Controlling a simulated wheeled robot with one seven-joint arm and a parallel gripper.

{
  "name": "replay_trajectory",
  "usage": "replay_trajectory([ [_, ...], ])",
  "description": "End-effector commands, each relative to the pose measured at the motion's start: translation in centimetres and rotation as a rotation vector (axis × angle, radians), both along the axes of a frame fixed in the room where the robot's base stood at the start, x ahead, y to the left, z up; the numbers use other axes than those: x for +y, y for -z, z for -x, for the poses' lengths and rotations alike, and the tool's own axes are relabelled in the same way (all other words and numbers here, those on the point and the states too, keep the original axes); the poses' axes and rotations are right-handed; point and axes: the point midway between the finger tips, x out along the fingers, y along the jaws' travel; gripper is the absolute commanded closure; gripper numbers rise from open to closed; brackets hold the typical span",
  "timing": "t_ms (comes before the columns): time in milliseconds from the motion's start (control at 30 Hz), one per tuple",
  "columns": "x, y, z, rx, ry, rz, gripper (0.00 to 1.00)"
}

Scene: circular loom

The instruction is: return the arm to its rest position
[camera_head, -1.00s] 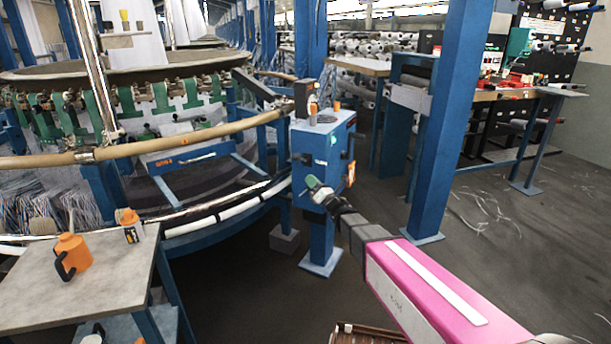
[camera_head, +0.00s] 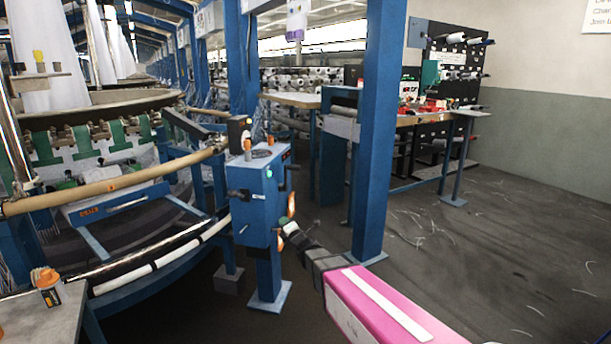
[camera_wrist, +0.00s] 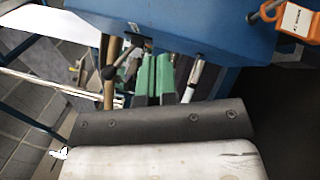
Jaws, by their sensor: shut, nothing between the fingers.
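My gripper (camera_head: 288,228) shows in the head view at the end of my pink arm, in front of the blue control box (camera_head: 258,200) on its post. It also shows in the wrist view as two green fingers (camera_wrist: 155,78) side by side, shut and with nothing seen between them. The blue box (camera_wrist: 190,28) fills the top of the wrist view, beyond the fingertips. Whether the fingertips touch the box cannot be told.
The circular loom (camera_head: 90,140) stands at the left with a tan rail. A blue pillar (camera_head: 375,140) rises just right of the box. A grey table (camera_head: 50,318) with an orange-capped bottle (camera_head: 48,288) is at lower left. Open floor (camera_head: 480,270) lies to the right.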

Motion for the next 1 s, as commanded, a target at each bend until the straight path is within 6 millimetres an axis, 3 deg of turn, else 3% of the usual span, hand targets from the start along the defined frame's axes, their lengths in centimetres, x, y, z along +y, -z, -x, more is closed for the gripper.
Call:
replay_trajectory([
  [33, -2.2, 0.6, 0.1, 0.103, 0.053, -0.043, 1.00],
  [167, -7.7, 3.2, 0.1, 0.388, 0.209, -0.192, 1.00],
  [367, -15.5, 7.3, 2.7, 0.787, 0.489, -0.465, 1.00],
  [567, -22.0, 10.8, 8.2, 1.130, 0.816, -0.768, 1.00],
  [700, -25.4, 12.6, 13.4, 1.331, 1.077, -0.985, 1.00],
  [900, -28.3, 13.5, 20.8, 1.536, 1.455, -1.241, 1.00],
  [1000, -28.9, 13.5, 23.4, 1.590, 1.598, -1.318, 1.00],
])
